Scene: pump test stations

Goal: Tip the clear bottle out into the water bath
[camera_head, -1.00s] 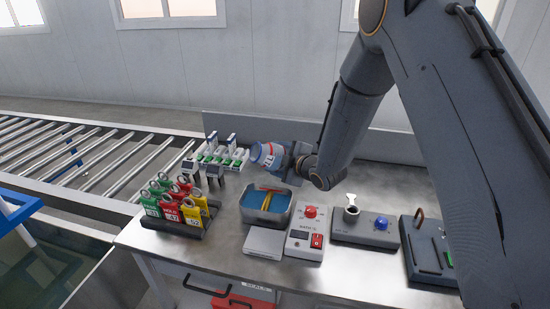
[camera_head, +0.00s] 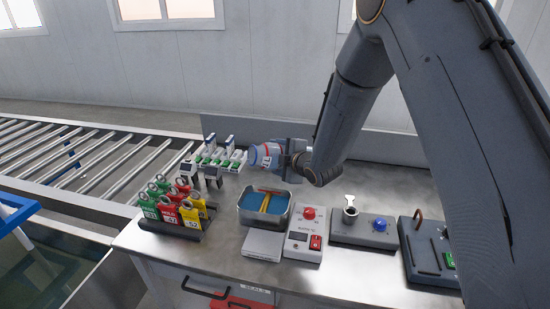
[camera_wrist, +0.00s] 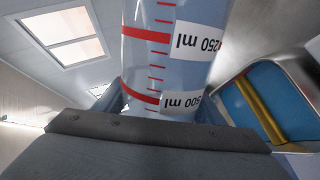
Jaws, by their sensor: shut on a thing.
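The bottle has red graduation marks and a blue-tinted end. It lies roughly on its side. In the wrist view the bottle (camera_wrist: 165,50) shows red lines and the 250 and 500 ml labels. Its mouth and contents cannot be made out. The water bath (camera_head: 278,222) is a metal tray with blue inside and a yellow bar across it. Part of the bath (camera_wrist: 305,78) shows at the right of the wrist view.
A rack of colored padlock tags (camera_head: 172,212) stands left of the bath. Small white-and-green devices (camera_head: 218,155) stand behind it. A white control box (camera_head: 304,240) with red buttons is to the right, then grey fixtures (camera_head: 365,230). A roller conveyor (camera_head: 80,165) lies left.

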